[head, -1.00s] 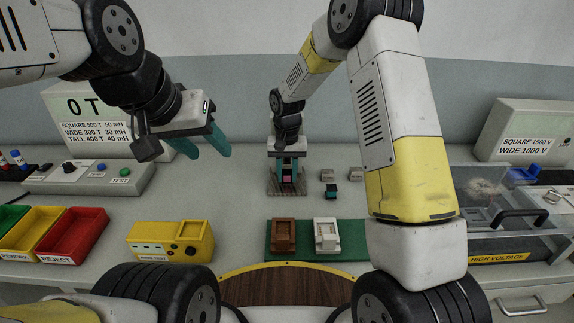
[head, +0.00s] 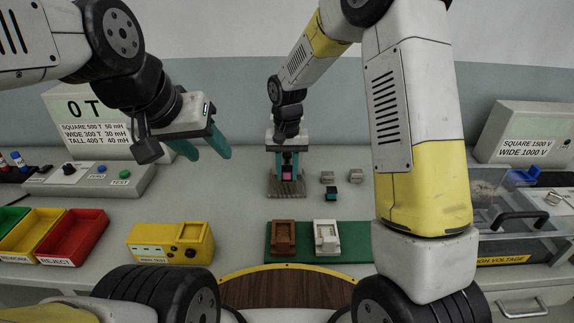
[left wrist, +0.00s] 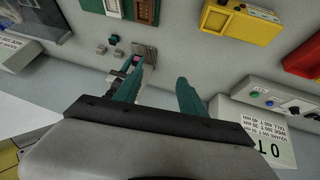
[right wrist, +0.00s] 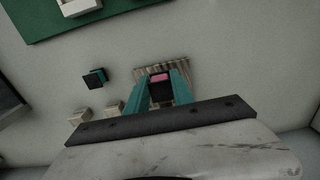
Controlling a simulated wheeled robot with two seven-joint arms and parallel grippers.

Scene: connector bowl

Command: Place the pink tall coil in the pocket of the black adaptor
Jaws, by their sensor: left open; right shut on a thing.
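The pink coil (head: 287,176), a small block with a pink face and a dark part, sits between the teal fingers of my right gripper (head: 287,172). It also shows in the right wrist view (right wrist: 160,78). The gripper is shut on it, over a striped grey-brown plate (head: 272,188); I cannot tell how far above the plate it is. My left gripper (head: 207,149) is open and empty, high at the left. A small black and teal block (head: 331,194) lies right of the plate. I cannot tell whether it is the black adaptor.
Two small grey blocks (head: 327,176) lie right of the plate. A brown holder (head: 284,238) and a white holder (head: 327,238) stand on a green mat (head: 355,245) in front. A yellow tester (head: 170,243) and red bin (head: 72,236) are left; a clear-lidded box is right.

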